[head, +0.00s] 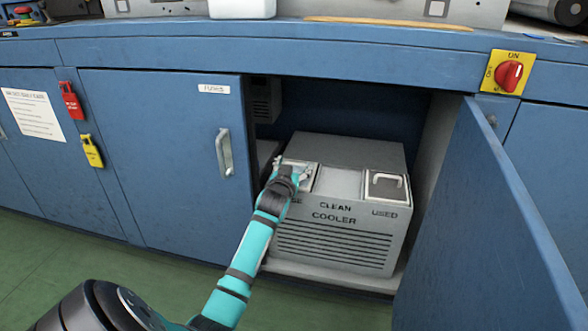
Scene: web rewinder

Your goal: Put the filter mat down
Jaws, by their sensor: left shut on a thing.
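My left gripper (284,173) is at the left slot of the grey cooler (331,246), the one with a partly covered label ending in "SE". It is shut on what looks like the filter mat (304,176), a pale, metal-framed panel. The fingers hide much of it, and I cannot tell whether it rests fully in the slot. The middle area marked "CLEAN" (338,183) is a flat, pale surface. The right slot, marked "USED", holds a metal-framed panel with a handle (387,183). My right gripper is out of view.
The cooler stands inside an open blue cabinet. The open door (497,215) swings out on the right, and a closed door (165,150) with a handle is on the left. A worktop edge (270,29) runs above. A red switch (509,76) is at upper right.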

